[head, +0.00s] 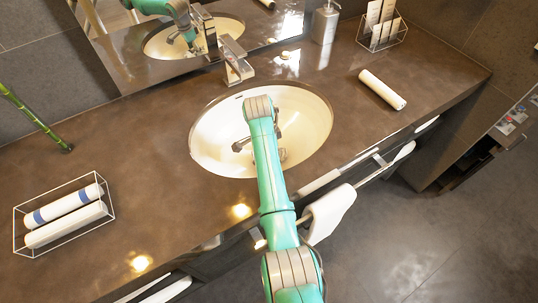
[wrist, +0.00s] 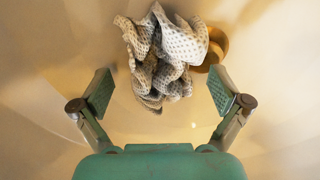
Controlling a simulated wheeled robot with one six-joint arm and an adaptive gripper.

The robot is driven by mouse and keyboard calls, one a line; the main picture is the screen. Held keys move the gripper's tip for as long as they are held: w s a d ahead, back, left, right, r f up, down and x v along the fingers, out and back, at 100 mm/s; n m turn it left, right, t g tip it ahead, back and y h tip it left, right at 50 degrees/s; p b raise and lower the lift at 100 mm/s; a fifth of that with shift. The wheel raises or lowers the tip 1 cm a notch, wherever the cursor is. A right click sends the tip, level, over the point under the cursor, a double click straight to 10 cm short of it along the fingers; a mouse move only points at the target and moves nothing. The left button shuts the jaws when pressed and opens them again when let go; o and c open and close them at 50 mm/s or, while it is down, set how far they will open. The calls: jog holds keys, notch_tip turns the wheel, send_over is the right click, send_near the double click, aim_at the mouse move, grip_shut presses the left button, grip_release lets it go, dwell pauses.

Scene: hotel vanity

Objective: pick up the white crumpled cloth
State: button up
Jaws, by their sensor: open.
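The white crumpled cloth (wrist: 160,58) lies in the sink basin in the wrist view. It is bunched up, with a small dark pattern on its weave. My gripper (wrist: 162,90) is open and empty, with one finger on each side of the picture and the cloth showing between and beyond the fingertips. I see no contact with it. In the head view my arm reaches down into the white oval sink (head: 208,145), with my gripper (head: 260,140) inside the basin. The arm hides the cloth there.
A brass-coloured round drain part (wrist: 217,44) sits beside the cloth. A faucet (head: 235,62) stands behind the sink. A wire basket with rolled towels (head: 65,222) is at left. A rolled towel (head: 382,89), soap dispenser (head: 325,22) and card holder (head: 381,32) are at right.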

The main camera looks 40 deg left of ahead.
jog(key=c, duration=1.2)
